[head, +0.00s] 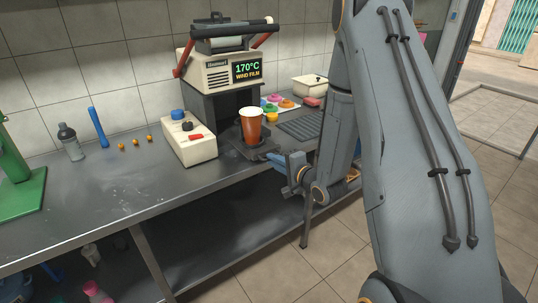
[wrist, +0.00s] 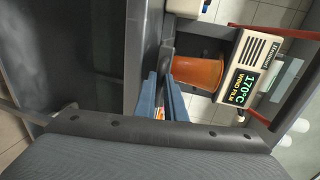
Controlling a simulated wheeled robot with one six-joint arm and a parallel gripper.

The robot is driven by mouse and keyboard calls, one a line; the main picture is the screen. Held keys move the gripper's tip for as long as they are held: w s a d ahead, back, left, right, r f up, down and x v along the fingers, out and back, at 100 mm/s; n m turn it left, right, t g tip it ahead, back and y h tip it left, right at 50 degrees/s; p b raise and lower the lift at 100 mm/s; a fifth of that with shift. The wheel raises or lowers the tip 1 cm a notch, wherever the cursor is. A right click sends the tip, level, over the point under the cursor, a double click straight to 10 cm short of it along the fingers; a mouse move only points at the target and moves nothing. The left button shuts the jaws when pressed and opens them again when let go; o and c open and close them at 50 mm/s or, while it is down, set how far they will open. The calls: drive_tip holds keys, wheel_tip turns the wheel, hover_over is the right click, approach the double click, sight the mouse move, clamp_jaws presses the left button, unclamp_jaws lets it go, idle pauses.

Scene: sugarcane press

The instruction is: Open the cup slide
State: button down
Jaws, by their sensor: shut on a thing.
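The sealing machine (head: 220,75) stands on the steel counter against the tiled wall. An orange-brown cup (head: 250,124) stands upright on the dark cup slide (head: 240,148), at the machine's front opening. The cup also shows in the wrist view (wrist: 198,71), beside the slide's dark edge (wrist: 168,48). My gripper (head: 276,159), with blue fingers, is at the front of the slide by the counter edge. In the wrist view, its fingers (wrist: 162,90) are close together at the slide's front end. They are shut on the slide's handle, which they mostly hide.
A beige control box (head: 190,143) with a blue knob and red switch stands left of the slide. Coloured small items (head: 278,103), a dark ridged mat (head: 301,129) and a white box (head: 310,88) lie to the right.

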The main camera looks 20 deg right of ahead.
drive_tip(key=shift+s+d, duration=0.1)
drive_tip(key=shift+s, duration=0.1)
drive_tip(key=c, duration=1.8)
unclamp_jaws()
drive_tip(key=b+v, duration=0.1)
drive_tip(key=v, duration=0.6)
drive_tip(key=shift+s+d+r, duration=0.1)
drive_tip(key=shift+s, duration=0.3)
